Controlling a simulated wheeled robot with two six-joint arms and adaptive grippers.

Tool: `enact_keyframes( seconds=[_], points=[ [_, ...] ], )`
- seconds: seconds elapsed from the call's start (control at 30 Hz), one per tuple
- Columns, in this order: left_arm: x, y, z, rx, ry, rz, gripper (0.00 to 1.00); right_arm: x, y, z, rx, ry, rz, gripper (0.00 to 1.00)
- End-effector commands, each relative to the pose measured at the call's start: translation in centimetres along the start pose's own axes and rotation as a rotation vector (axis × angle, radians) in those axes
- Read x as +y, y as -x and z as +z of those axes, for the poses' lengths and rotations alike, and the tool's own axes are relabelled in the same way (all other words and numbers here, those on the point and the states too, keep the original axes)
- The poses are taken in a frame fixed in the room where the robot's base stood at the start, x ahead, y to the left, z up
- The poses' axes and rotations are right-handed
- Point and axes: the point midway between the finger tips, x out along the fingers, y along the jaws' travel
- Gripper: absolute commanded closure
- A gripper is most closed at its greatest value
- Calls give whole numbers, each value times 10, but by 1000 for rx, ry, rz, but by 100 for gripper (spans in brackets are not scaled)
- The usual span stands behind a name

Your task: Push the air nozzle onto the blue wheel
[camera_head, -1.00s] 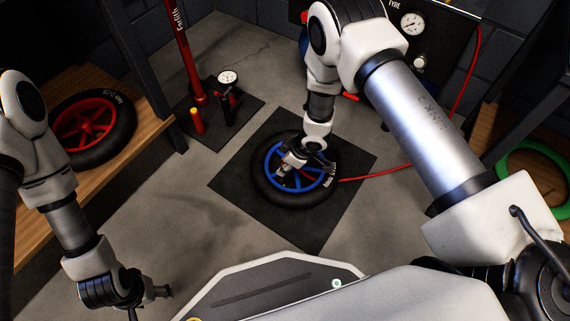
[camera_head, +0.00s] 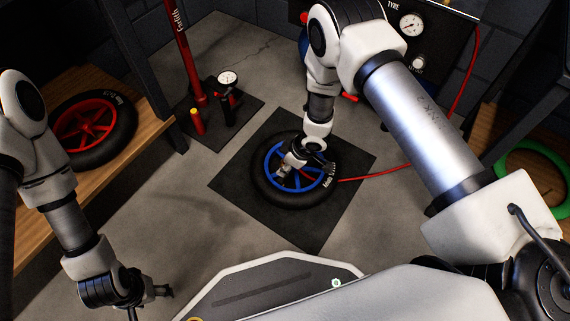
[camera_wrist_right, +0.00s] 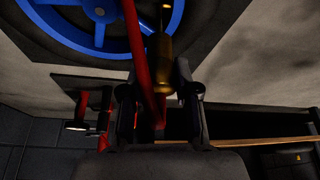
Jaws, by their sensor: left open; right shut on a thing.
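The blue wheel (camera_head: 268,165) lies flat on a black mat (camera_head: 307,222) on the floor in the head view. Its blue rim and spokes (camera_wrist_right: 62,22) also show in the right wrist view. My right gripper (camera_head: 298,170) is over the wheel's right inner part. In the right wrist view my right gripper (camera_wrist_right: 155,98) is shut on the brass-coloured air nozzle (camera_wrist_right: 163,62). The nozzle's thin tip points toward the wheel. Whether the tip touches the valve cannot be told. My left gripper (camera_head: 160,292) is open and empty at the lower left, over the floor.
The red hose (camera_head: 375,173) runs from the wheel to the tyre inflator panel (camera_head: 440,45) at the back. A red floor pump (camera_head: 190,55) stands on a small mat. A red wheel (camera_head: 88,132) lies on a wooden shelf. A green ring (camera_head: 512,152) is at the right.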

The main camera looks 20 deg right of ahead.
Motion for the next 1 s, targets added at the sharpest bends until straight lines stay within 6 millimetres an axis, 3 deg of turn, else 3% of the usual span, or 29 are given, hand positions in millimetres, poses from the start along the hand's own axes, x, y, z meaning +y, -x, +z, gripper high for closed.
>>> enact_keyframes(
  seconds=[1.0],
  points=[
    [0, -8, 0, 0, 0, 0, 35, 0, -14, 6, 0, 0, 0, 100]
  ],
)
